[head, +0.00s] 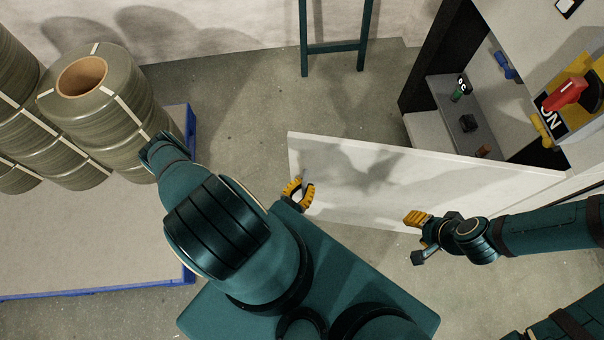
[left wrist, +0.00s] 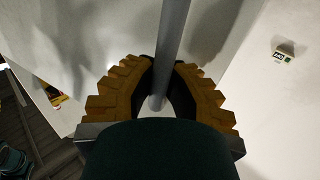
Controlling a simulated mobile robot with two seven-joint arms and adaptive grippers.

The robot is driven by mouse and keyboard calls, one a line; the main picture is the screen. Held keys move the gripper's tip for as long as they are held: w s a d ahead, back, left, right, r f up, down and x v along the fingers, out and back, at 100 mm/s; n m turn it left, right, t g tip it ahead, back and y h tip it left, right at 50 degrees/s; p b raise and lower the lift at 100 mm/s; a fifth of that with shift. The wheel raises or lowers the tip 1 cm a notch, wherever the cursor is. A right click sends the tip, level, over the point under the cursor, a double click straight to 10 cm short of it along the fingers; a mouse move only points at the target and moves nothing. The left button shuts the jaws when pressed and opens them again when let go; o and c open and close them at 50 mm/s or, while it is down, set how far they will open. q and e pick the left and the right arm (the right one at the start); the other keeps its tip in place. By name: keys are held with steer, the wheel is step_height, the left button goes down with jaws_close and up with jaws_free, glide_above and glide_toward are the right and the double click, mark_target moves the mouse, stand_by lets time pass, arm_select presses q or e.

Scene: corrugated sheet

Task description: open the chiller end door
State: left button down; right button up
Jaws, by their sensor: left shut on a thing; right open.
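The chiller end door (head: 345,170) is a white panel standing swung out from the cabinet (head: 430,65), with the cabinet's inside showing behind it. My left gripper (head: 299,188) is at the door's left end. In the left wrist view its yellow ridged fingers (left wrist: 160,98) are shut around a grey bar handle (left wrist: 172,40) in front of a pale panel. In the head view the handle is mostly hidden by the gripper. My right gripper (head: 416,238) is open and empty, in front of the door's lower right part.
The cabinet's shelf (head: 440,92) holds small parts. A red rotary switch (head: 566,93) on a yellow plate is at the right. Strapped coils (head: 105,115) stand on a blue-edged pallet (head: 95,292) at left. A green frame (head: 333,46) stands at the back. Bare floor (head: 240,110) lies between.

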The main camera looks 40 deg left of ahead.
arm_select(q)
steer(key=shift+s+d, duration=0.1)
steer(key=shift+s, duration=0.3)
steer(key=c, duration=0.9)
jaws_free()
steer(key=shift+c, duration=0.2)
steer(key=s, duration=1.2)
steer(key=shift+d, duration=0.35)
